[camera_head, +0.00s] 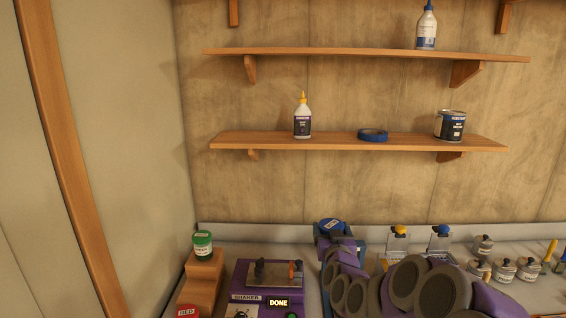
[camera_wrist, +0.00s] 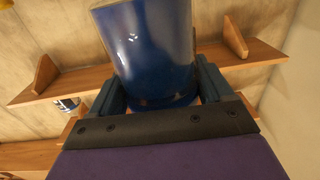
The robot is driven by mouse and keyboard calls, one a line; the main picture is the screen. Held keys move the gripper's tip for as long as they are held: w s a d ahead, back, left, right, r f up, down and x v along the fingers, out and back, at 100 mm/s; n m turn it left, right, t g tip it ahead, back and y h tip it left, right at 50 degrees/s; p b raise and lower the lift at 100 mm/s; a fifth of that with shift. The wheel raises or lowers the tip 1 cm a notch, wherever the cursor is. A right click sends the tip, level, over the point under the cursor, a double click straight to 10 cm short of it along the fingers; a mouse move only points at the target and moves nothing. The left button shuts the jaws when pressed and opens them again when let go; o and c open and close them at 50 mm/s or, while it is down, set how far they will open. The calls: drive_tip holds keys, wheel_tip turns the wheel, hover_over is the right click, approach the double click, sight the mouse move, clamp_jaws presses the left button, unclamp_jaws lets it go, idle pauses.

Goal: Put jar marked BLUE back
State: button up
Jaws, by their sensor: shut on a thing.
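My gripper (camera_head: 334,243) is shut on a blue jar (camera_head: 330,225) at the back of the bench, right of the shaker. The jar's blue lid carries a white label that is too small to read surely. A wooden stepped stand (camera_head: 203,277) is at the left of the bench. A green-lidded jar (camera_head: 202,243) stands on its upper step, and a red-lidded jar (camera_head: 187,312) is lower down.
The purple shaker (camera_head: 245,297) reads DONE and has an empty-looking plate with clamps. My arm covers the bench's middle. Several small jars (camera_head: 504,268) and two stands with yellow (camera_head: 399,230) and blue (camera_head: 441,230) tops are at right. Wall shelves (camera_head: 350,142) hang above.

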drive_tip(key=f, duration=0.3)
drive_tip(key=shift+w+a+f, duration=0.25)
drive_tip(key=shift+f, duration=0.05)
drive_tip(key=s+f, duration=0.7)
drive_tip(key=f, duration=0.4)
drive_tip(key=shift+s+d+f, duration=0.15)
drive_tip(key=shift+d+f, duration=0.15)
